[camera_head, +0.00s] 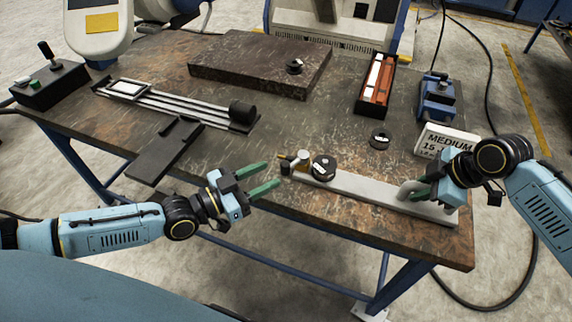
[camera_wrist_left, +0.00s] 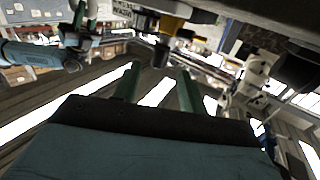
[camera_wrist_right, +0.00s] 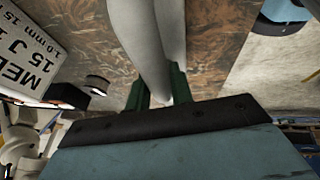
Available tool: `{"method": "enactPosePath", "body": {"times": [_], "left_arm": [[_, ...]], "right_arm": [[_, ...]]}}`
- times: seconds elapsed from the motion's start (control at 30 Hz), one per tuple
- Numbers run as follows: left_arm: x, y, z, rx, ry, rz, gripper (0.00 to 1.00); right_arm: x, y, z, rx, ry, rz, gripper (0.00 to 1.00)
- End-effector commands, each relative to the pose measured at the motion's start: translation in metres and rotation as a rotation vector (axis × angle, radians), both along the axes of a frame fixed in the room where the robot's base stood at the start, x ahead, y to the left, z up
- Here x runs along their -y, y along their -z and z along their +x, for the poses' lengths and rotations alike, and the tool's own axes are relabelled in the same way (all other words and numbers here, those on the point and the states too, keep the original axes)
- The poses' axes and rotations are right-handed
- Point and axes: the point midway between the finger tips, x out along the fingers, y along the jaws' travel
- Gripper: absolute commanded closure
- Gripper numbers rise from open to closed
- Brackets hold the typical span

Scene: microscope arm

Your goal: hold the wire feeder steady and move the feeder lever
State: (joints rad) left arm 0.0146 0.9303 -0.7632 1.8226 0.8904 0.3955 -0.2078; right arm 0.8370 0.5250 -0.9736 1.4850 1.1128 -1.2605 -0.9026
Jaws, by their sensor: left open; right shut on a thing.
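The wire feeder, as I take it, is a long pale grey bar (camera_head: 350,186) along the table's front edge. It has an arched handle (camera_head: 408,187) at its right end and a black disc (camera_head: 323,168) near its left end. A small brass and black part, probably the feeder lever (camera_head: 286,168), sticks out at the left end; its dark end shows in the left wrist view (camera_wrist_left: 162,52). My left gripper (camera_head: 272,174) is open and empty, its green fingers just left of that part. My right gripper (camera_head: 421,190) is shut on the handle, also seen in the right wrist view (camera_wrist_right: 158,45).
A white labelled box (camera_head: 447,140) stands behind my right gripper. A black ring (camera_head: 380,138), a tray of red and white pieces (camera_head: 375,85) and a blue device (camera_head: 437,97) lie further back. A dark slab (camera_head: 260,62) and a railed fixture (camera_head: 180,104) take up the left and back.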

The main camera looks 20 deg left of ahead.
Motion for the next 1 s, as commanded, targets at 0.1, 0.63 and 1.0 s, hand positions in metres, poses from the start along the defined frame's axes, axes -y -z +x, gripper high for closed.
{"method": "enactPosePath", "body": {"times": [0.1,0.63,1.0], "left_arm": [[0.015,-0.002,0.021,0.004,-0.001,-0.003,0.58],[0.038,0.0,0.052,-0.002,0.001,0.001,0.58],[0.038,0.0,0.051,-0.001,0.001,0.001,0.91]], "right_arm": [[-0.001,-0.003,0.001,0.005,0.0,0.005,1.0],[-0.001,-0.003,0.001,0.005,0.0,0.005,1.0],[-0.001,-0.003,0.001,0.005,0.0,0.005,1.0]]}}
